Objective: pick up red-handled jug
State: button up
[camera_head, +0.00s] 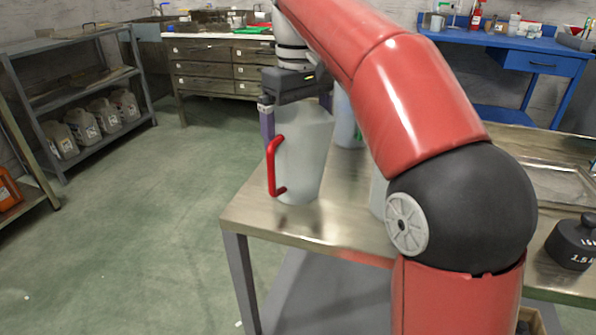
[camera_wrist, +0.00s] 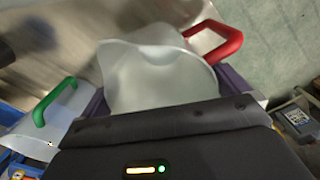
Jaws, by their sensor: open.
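The red-handled jug (camera_head: 306,160) is pale, translucent and upright near the left corner of the metal table, with its red handle on the left. It also fills the middle of the wrist view (camera_wrist: 155,80), its handle at the upper right. My gripper (camera_head: 298,125) is open above and around the jug's upper body. In the wrist view, purple fingers of my gripper (camera_wrist: 167,90) stand on either side of the jug. I cannot tell whether they touch it. In the head view only the left finger shows clearly; the other is largely hidden.
The metal table (camera_head: 245,208) also holds another pale vessel (camera_head: 347,118) behind the jug and a black weight (camera_head: 573,243) at right. A green-handled jug (camera_wrist: 40,118) lies left in the wrist view. My arm hides much of the table. Floor is clear at left.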

jog(key=shift+w+f, duration=0.15)
jog(key=shift+f, duration=0.8)
jog(key=shift+r, duration=0.1)
jog(key=shift+c, duration=0.3)
jog(key=c, duration=0.9)
